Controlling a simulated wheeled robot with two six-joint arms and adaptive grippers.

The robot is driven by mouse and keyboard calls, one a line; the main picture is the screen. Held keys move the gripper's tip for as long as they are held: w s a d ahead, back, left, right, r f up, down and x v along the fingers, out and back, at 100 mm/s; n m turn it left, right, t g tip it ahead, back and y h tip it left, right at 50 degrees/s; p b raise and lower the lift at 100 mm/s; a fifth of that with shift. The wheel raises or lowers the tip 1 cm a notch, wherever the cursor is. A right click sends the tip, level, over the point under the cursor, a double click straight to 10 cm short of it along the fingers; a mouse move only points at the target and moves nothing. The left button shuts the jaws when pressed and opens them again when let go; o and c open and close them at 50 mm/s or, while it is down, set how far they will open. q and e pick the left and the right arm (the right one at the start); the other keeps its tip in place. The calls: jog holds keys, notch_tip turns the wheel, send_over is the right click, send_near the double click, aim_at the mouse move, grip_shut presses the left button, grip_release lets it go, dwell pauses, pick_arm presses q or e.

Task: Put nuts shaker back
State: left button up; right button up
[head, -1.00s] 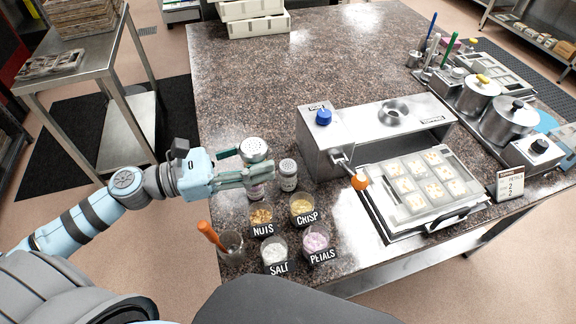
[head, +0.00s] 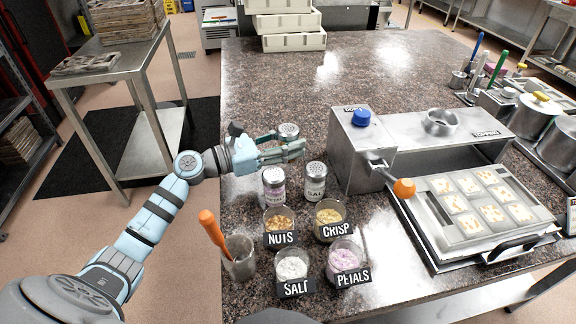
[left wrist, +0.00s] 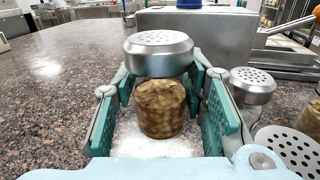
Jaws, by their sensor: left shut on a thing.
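My left gripper (head: 290,150) is shut on the nuts shaker (left wrist: 162,105), which has a silver perforated lid and brown nut pieces inside. The shaker is upright between the teal fingers; in the head view its lid (head: 288,131) shows behind the fingers and its body is mostly hidden. I cannot tell whether its base touches the counter. Two other shakers stand just in front of the gripper: one with a purplish label (head: 274,186) and one labelled salt (head: 315,182). Both also show at the right of the left wrist view. My right gripper is not in view.
Labelled cups of nuts (head: 279,222), crisp (head: 329,219), salt (head: 291,268) and petals (head: 345,258) stand nearer on the counter. A cup with an orange-handled tool (head: 239,260) is left of them. The steel press (head: 362,150) stands right. The counter behind the gripper is clear.

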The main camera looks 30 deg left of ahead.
pick_arm(q)
notch_tip(320, 180, down, 4)
jog(key=shift+f+b, duration=0.25)
jog(key=shift+b, duration=0.55)
jog(key=shift+r, duration=0.1)
jog(key=shift+f, duration=0.2)
jog(key=o, duration=0.9)
